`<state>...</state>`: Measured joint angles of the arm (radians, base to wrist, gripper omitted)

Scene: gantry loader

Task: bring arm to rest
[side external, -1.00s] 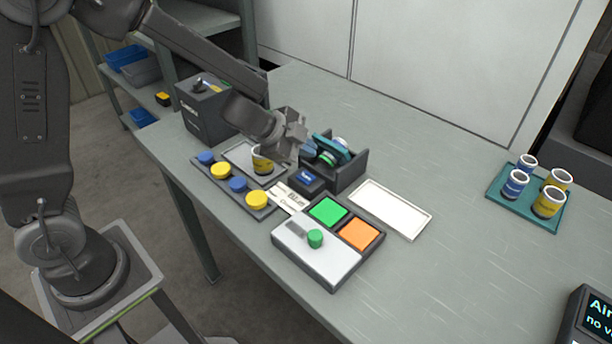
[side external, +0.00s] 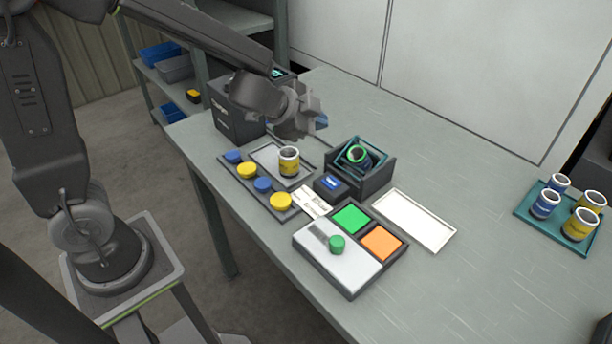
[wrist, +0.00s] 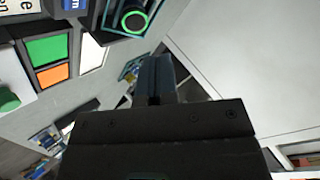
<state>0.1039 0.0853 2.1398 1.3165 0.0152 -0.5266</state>
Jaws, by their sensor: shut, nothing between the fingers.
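My gripper (side external: 318,122) is shut and empty, held above the back part of the table (side external: 475,287). It is apart from everything on the table. In the wrist view the two dark fingers (wrist: 155,80) are pressed together. Below it in the side view, a yellow-banded cup (side external: 289,161) stands upright on a pale tray (side external: 267,153). To its right, a dark open box (side external: 377,180) holds a teal frame with a green-rimmed round part (side external: 359,156); the part also shows in the wrist view (wrist: 135,20).
A strip with blue and yellow caps (side external: 262,185), a panel with green and orange pads (side external: 350,218) and a white tray (side external: 414,220) lie in front. A teal tray (side external: 558,232) with blue and yellow cups is at right. A dark box (side external: 236,120) stands at back left.

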